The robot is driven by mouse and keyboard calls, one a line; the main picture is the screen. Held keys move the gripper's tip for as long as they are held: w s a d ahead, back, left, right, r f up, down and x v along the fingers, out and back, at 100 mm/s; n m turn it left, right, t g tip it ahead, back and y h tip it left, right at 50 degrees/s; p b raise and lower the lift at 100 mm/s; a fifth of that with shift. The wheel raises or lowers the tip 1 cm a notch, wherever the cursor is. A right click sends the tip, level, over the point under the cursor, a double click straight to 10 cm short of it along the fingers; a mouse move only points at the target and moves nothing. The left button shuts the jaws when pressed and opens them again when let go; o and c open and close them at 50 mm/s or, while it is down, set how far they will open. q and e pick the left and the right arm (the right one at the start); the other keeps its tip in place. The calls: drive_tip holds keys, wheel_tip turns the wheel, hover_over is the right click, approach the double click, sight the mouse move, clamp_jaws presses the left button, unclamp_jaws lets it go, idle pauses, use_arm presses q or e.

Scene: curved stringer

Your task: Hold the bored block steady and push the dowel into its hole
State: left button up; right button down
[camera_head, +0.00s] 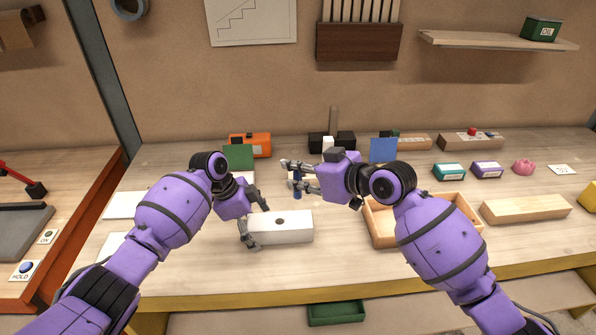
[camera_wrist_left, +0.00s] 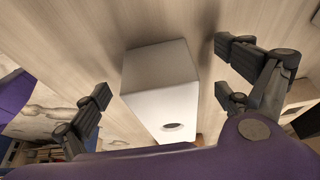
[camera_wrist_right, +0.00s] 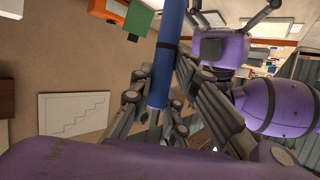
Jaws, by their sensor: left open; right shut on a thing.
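The bored block (camera_head: 295,230) is a pale white box lying on the bench, with a round dark hole (camera_head: 280,222) in its top. It also shows in the left wrist view (camera_wrist_left: 158,80). My left gripper (camera_head: 257,228) is open at the block's left end, with fingers on either side of it and a gap visible. My right gripper (camera_head: 290,177) is shut on the blue dowel (camera_wrist_right: 170,40), which has a dark band.
A shallow wooden tray (camera_head: 472,222) stands right of the block, under my right arm. A long wooden bar (camera_head: 525,208) lies farther right. An orange box (camera_head: 258,143) and several small items line the back. The bench front near the block is clear.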

sight(252, 223)
use_arm(q)
drive_tip(key=shift+v, duration=2.4)
drive_tip(key=v, duration=1.2)
